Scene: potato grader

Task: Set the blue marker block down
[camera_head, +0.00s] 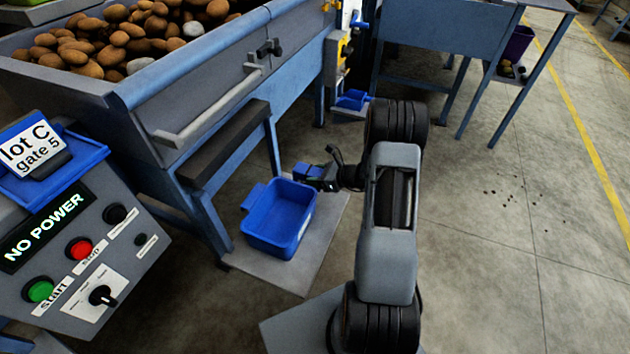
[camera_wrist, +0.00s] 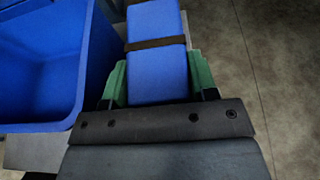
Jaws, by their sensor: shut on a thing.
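My gripper (camera_wrist: 160,78) shows in the wrist view with its green fingers shut on the two sides of the blue marker block (camera_wrist: 158,48). The block is a long blue piece with a dark band across it. In the head view my gripper (camera_head: 320,178) is low, at the right edge of the blue bin, with the block (camera_head: 304,171) at its tip. The underside of the block is hidden, so I cannot tell whether it touches anything.
The open, empty blue bin (camera_head: 262,238) stands on a grey plate (camera_head: 310,268) on the floor, left of my gripper; its wall (camera_wrist: 98,50) is close to the block. The grader hopper (camera_head: 150,92) and a control panel (camera_head: 75,262) reading NO POWER are left.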

